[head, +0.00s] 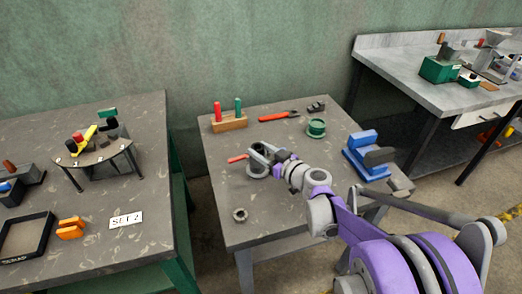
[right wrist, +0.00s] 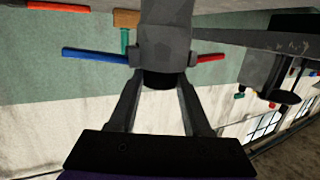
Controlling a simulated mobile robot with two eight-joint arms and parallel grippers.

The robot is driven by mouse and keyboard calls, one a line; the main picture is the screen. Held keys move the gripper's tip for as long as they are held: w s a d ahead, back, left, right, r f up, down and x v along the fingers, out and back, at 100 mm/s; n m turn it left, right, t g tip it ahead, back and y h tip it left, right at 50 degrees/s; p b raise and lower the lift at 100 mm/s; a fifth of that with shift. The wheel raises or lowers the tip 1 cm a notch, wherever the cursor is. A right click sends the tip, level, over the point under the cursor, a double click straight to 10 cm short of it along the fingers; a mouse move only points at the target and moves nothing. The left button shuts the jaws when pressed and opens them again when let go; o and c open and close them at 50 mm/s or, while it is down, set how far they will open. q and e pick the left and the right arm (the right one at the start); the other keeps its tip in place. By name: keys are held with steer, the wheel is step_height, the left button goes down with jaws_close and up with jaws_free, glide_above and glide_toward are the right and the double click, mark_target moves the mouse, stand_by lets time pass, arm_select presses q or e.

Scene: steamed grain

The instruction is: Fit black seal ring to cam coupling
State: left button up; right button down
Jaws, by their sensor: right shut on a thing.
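My right gripper (head: 258,152) reaches over the middle table from the right. In the right wrist view its two fingers (right wrist: 160,92) close on a small black piece (right wrist: 160,80), which looks like the seal ring; its shape is mostly hidden. The piece is right at the end of a grey body (right wrist: 164,40), apparently the cam coupling, with a blue lever (right wrist: 95,55) and a red lever (right wrist: 210,57) sticking out on either side. I cannot tell whether the ring is seated or only touching. In the head view the coupling (head: 257,170) is partly hidden by my gripper. My left gripper is out of view.
A wooden block (head: 229,124) with red and green pegs, a red-handled tool (head: 279,116) and a green flanged part (head: 316,128) stand at the back. A blue fixture (head: 367,155) is at the right, a metal ring (head: 240,214) in front. The table's front is mostly clear.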

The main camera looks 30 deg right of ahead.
steer(key=shift+f, duration=0.3)
stand_by(0.5)
steer(key=shift+r, duration=0.35)
steer(key=shift+f, duration=0.35)
stand_by(0.8)
steer(key=shift+r+p, duration=0.35)
steer(key=shift+p, duration=0.05)
stand_by(0.3)
steer(key=shift+c, duration=1.4)
jaws_free()
